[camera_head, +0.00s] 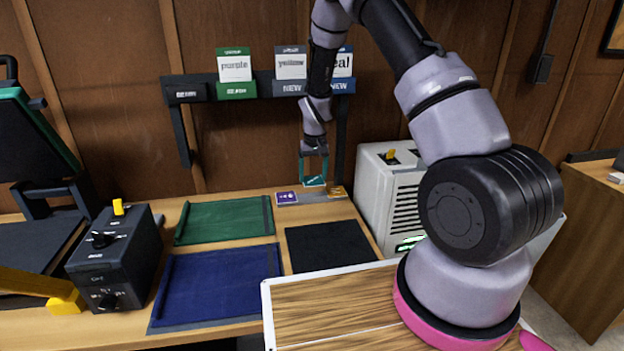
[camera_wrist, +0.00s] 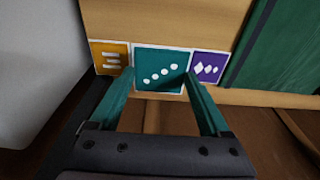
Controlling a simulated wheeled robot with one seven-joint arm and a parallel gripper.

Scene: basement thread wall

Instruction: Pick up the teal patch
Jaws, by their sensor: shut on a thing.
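The teal patch (camera_head: 314,182) is a small square with a white border and a diagonal row of white dots. It is between the fingers of my gripper (camera_head: 314,178), at the back of the workbench. In the wrist view the teal patch (camera_wrist: 160,68) sits between the two teal fingertips of my gripper (camera_wrist: 160,75), which are shut on it. It looks larger than its neighbours there. Whether it is clear of the surface below is hard to tell.
A purple patch (camera_head: 287,198) and an orange patch (camera_head: 337,192) lie on either side. Green (camera_head: 225,220), blue (camera_head: 216,284) and black (camera_head: 329,246) mats lie in front. A white machine (camera_head: 390,200) stands close on the right. A labelled wall rack (camera_head: 262,84) is behind my arm.

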